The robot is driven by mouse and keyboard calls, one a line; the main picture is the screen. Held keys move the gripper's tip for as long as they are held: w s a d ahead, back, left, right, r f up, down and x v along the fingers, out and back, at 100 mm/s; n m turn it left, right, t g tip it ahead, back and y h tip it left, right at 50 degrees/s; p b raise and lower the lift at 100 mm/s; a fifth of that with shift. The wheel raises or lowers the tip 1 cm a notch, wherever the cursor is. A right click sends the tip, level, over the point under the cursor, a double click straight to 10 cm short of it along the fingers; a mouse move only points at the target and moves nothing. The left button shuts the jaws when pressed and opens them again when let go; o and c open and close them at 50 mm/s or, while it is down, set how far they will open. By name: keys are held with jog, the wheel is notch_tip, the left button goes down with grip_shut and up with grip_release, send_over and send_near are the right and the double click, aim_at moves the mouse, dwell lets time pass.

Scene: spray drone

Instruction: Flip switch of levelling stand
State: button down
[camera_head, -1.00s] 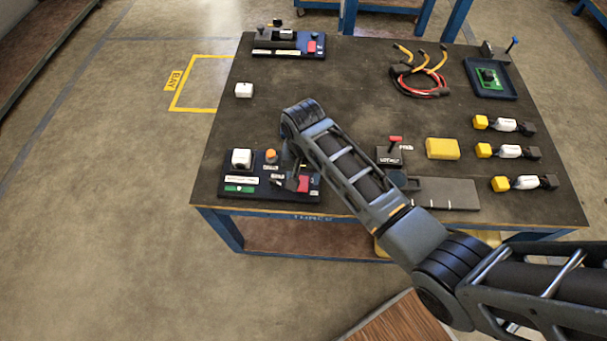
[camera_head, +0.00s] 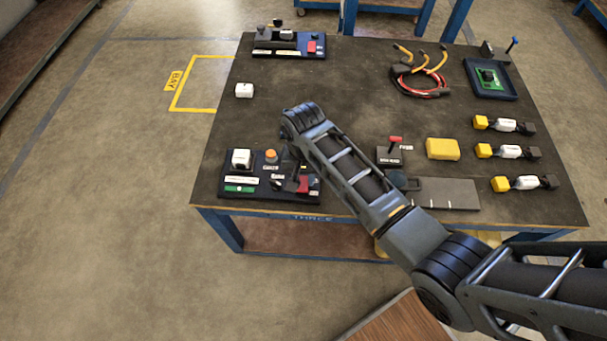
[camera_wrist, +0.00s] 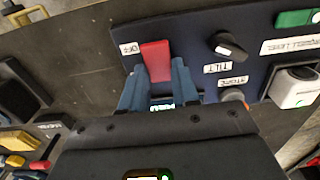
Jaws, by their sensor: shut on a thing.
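The levelling stand (camera_head: 228,194) is a dark blue panel at the table's front left corner. It also shows in the wrist view (camera_wrist: 262,22). It carries a red switch (camera_wrist: 157,60) beside an "OFF" label, a black knob (camera_wrist: 230,47) near a "TILT" label, an orange button (camera_wrist: 233,95) and a white block (camera_wrist: 297,88). My gripper (camera_wrist: 160,77) has its two blue fingers on either side of the red switch, shut on it. The switch's lower end is partly hidden between the fingers. In the head view my arm partly covers the stand's right side.
A second blue panel (camera_head: 262,51) sits at the back left. Right of my arm are a small box with a red lever (camera_head: 395,140), a yellow block (camera_head: 442,148), a grey plate (camera_head: 450,194) and several yellow-and-white parts. A white cube (camera_head: 244,90) stands at the left; the table's left middle is clear.

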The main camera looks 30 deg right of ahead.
jog(key=shift+s+a+r+t+h+p, duration=0.1)
jog(key=shift+s+a+t+h+p, duration=0.25)
jog(key=shift+t+h+p, duration=0.35)
jog(key=shift+s+t+h, duration=0.1)
jog(key=shift+t+h, duration=0.3)
jog(key=shift+t, duration=0.4)
jog(key=shift+t+h, duration=0.3)
jog(key=shift+t, duration=0.1)
jog(key=c, duration=0.8)
grip_release()
jog(key=shift+c, duration=0.2)
jog(key=v, duration=0.7)
jog(key=shift+r, duration=0.4)
